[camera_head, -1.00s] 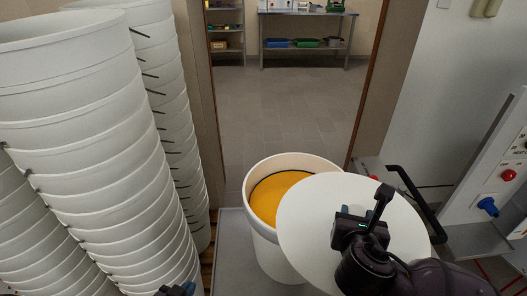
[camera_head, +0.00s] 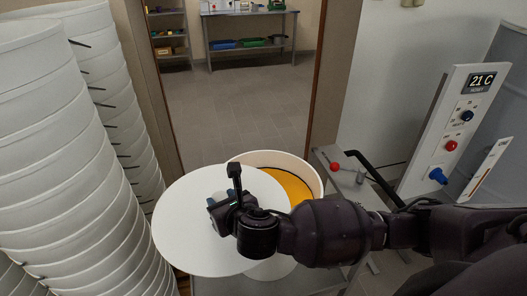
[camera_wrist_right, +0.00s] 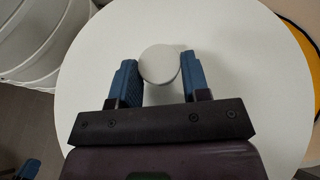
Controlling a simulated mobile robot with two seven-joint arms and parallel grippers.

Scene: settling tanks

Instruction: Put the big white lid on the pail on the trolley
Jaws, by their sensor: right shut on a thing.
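The big white lid (camera_head: 185,225) is a flat round disc with a knob. My right gripper (camera_head: 224,200) is shut on its knob; the right wrist view shows the round knob (camera_wrist_right: 160,65) between the blue fingertips. The pail (camera_head: 272,156) is cream-white with yellow-orange content (camera_head: 293,187). The lid hangs off to the pail's left and nearer side, hiding part of its opening; the gap in height is hard to tell. The grey trolley (camera_head: 320,281) shows only in part under the pail. A blue fingertip, seemingly of my left gripper (camera_wrist_right: 28,169), shows at the right wrist view's lower left corner.
Tall stacks of white tubs (camera_head: 50,150) stand close on the left. On the right are a control panel (camera_head: 455,130) with a red button and blue knob, and a grey surface with a red ball (camera_head: 335,167). A doorway opens behind, with a far table (camera_head: 250,50).

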